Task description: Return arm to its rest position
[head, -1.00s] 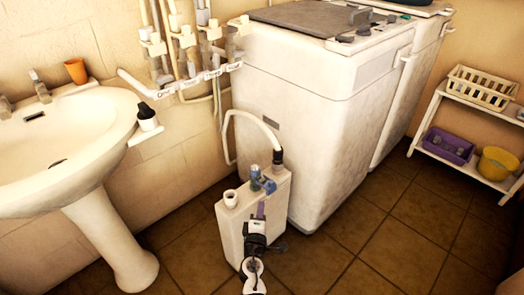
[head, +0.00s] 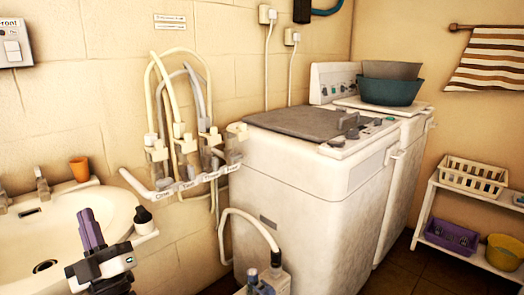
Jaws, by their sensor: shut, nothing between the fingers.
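My gripper (head: 91,222) shows at the lower left of the head view, in front of the washbasin (head: 112,205). Its purple fingers point up and are shut together with nothing between them. Its black and white body is below them, and the rest of my arm is cut off by the bottom edge. The gripper is well apart from the white container (head: 272,287), whose top just shows at the bottom edge with a blue fitting (head: 252,280) and a pale hose (head: 252,218) running to it.
A washing machine (head: 300,190) stands at the centre right. Wall hoses on a labelled white rack (head: 180,185) hang left of it. An orange cup (head: 79,169) and a dark-topped small item (head: 143,217) are by the basin. A shelf (head: 425,210) holds baskets at the right.

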